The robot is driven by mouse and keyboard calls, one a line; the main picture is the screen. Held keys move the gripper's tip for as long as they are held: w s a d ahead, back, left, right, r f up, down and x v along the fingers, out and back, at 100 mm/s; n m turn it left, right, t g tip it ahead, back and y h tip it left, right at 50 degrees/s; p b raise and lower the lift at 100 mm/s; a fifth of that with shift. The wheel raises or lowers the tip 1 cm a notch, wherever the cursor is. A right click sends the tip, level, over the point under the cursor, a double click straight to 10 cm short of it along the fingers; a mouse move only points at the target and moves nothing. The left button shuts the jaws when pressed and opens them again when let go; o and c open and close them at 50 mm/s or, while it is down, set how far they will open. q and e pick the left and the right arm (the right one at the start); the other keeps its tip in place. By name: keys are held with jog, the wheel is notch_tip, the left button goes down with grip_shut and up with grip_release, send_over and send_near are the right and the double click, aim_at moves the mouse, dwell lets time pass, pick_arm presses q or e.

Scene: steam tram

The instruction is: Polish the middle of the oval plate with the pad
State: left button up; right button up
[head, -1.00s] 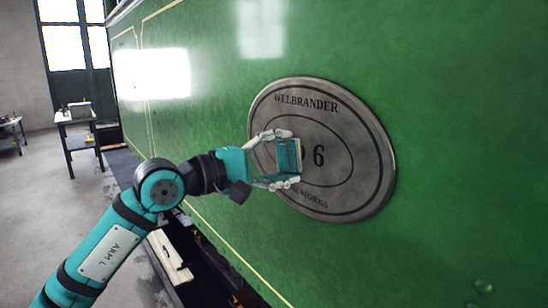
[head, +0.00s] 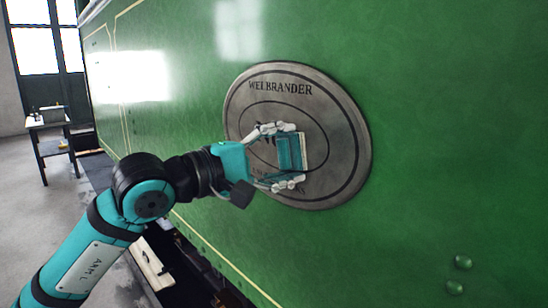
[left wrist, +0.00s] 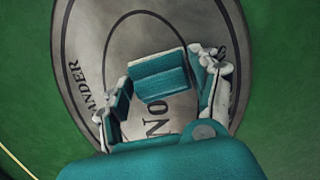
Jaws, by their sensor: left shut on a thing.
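The oval plate (head: 342,130) is grey metal with a dark ring and the word WELBRANDER, fixed on the green side of the tram. My left gripper (head: 286,155) is shut on the pad (head: 292,152), a teal block with a pale face toward the plate. The pad is over the middle of the plate and hides the number there. In the left wrist view, the pad (left wrist: 160,75) sits between the fingers over the plate (left wrist: 95,35), with the letters "No" showing below it. Whether the pad touches the plate I cannot tell. My right gripper is not in view.
The green tram side (head: 430,130) fills the right and is flat, with small round bolts (head: 462,262) at lower right. A dark ledge runs below it. A small work table (head: 50,130) stands at the far left on open grey floor.

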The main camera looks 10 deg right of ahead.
aim_at(272, 142)
pick_arm(q)
jog(key=shift+o, duration=0.2)
jog(key=shift+s+d+b, duration=0.65)
jog(key=shift+s, duration=0.2)
jog(key=shift+s+d+b, duration=0.6)
jog(key=shift+s, duration=0.2)
jog(key=shift+b, duration=0.5)
jog(key=shift+w+a+p, duration=0.1)
jog(key=shift+w+a, duration=0.95)
jog(key=shift+w, duration=0.35)
jog(key=shift+w+a+p, duration=0.1)
jog(key=shift+w+a, duration=0.9)
jog(key=shift+w, duration=0.4)
jog(key=shift+w+a+p, duration=0.1)
jog(key=shift+w+a, duration=0.95)
jog(key=shift+w, duration=0.35)
jog(key=shift+w+a+p, duration=0.15)
jog(key=shift+w+a, duration=0.4)
jog(key=shift+w, duration=0.25)
jog(key=shift+w+a+p, duration=0.15)
jog(key=shift+w+a, duration=0.4)
jog(key=shift+w, duration=0.2)
jog(key=shift+c, duration=0.2)
